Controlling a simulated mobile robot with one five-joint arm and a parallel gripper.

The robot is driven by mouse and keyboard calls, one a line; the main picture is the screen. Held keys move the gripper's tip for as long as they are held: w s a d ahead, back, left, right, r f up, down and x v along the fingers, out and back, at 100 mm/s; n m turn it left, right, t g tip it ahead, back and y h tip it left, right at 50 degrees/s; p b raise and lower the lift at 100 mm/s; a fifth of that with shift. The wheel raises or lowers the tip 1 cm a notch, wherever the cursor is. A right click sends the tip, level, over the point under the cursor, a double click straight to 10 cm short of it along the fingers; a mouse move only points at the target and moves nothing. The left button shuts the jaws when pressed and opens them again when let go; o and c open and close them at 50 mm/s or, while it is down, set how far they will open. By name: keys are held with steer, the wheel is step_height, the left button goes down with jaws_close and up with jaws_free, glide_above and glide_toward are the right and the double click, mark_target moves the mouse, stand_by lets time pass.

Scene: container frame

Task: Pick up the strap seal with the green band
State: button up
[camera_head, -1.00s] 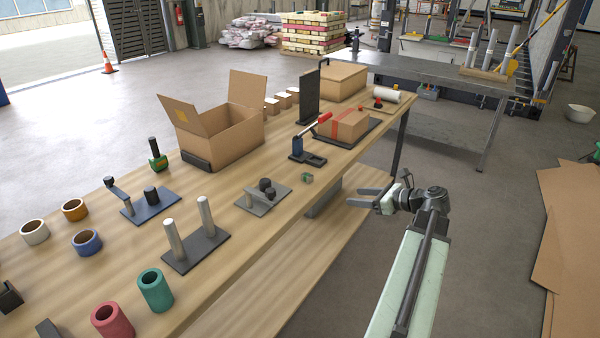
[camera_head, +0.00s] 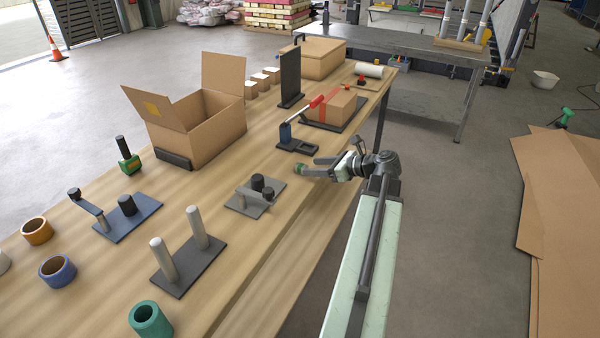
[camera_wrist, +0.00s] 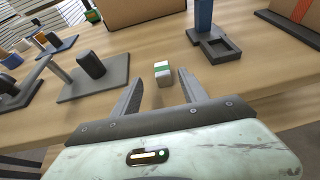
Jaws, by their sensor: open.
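The strap seal (camera_wrist: 162,75) is a small pale block with a green band around it. It lies on the wooden table near its front edge. In the wrist view it sits between the tips of my open gripper (camera_wrist: 161,80), with a gap visible on both sides. In the head view the seal (camera_head: 299,169) shows just at the fingertips of my gripper (camera_head: 311,166), partly hidden by them. The jaws hold nothing.
A grey plate with black posts (camera_head: 240,202) stands left of the gripper. An open cardboard box (camera_head: 215,125) and a strapped box (camera_head: 333,105) are farther back. The table's front edge is close.

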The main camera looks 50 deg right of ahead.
mark_target(304, 166)
steer(key=b+x, duration=0.1)
steer(key=x, duration=0.3)
steer(key=shift+w+d+f+b, duration=0.1)
steer(key=shift+w+b, duration=0.25)
steer(key=shift+b, duration=0.05)
jaws_close()
steer(key=shift+r, duration=0.25)
